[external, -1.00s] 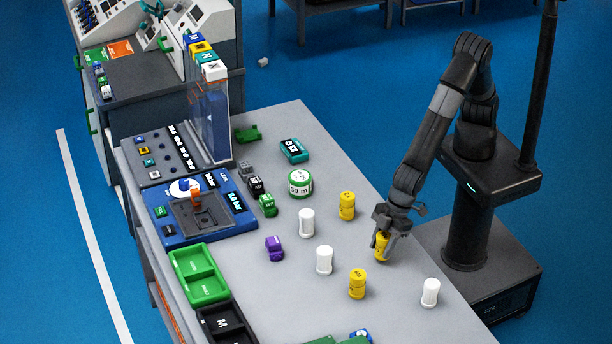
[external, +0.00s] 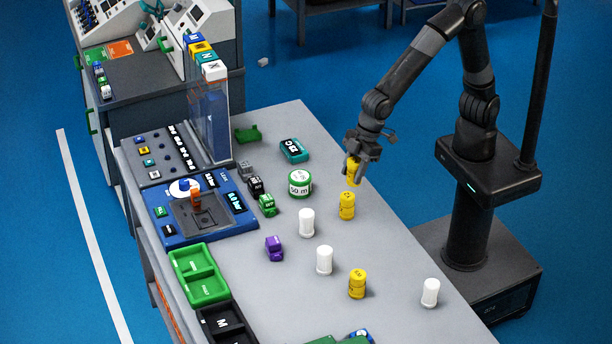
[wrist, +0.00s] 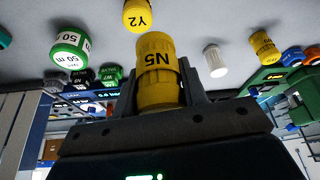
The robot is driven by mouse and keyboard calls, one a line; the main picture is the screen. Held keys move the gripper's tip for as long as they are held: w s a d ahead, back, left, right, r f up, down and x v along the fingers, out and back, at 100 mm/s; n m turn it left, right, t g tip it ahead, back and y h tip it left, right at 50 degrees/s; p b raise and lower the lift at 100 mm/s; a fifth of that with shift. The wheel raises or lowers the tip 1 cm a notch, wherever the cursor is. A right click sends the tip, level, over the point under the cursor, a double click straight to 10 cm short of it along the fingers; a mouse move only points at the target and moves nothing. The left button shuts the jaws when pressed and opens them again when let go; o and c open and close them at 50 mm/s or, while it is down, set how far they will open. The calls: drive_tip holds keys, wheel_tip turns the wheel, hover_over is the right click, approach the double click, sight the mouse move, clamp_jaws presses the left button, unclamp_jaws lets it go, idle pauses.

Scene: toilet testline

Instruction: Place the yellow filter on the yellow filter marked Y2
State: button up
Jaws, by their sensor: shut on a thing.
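My gripper (external: 357,160) is shut on a yellow filter (external: 354,171) and holds it, slightly tilted, in the air. In the wrist view the held filter (wrist: 158,78) sits between the fingers and its label seems to read N5, upside down. The yellow filter marked Y2 (wrist: 137,15) shows beyond it, cut off by the top edge. In the external view a yellow filter (external: 347,206), apparently Y2, stands on the table just below the held one. The held filter is close above it and slightly right; I cannot tell whether they touch.
Another yellow filter (external: 357,284) stands nearer the front, with white cylinders (external: 307,222) around. A green-and-white 50 m roll (external: 300,184) stands left of Y2. Small black and green blocks (external: 267,205) lie further left. The table's right edge is near my arm.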

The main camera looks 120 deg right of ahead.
drive_tip(key=s+d+r, duration=0.2)
drive_tip(key=d+r, duration=0.1)
drive_tip(key=d, duration=0.3)
drive_tip(key=s+d+r, duration=0.2)
drive_tip(key=d, duration=0.5)
hover_over(345, 196)
wheel_tip(345, 196, down, 7)
drive_tip(key=shift+s+d+r, duration=0.1)
drive_tip(key=shift+s, duration=0.05)
drive_tip(key=shift+f, duration=2)
drive_tip(key=shift+f, duration=0.1)
drive_tip(key=o, duration=1)
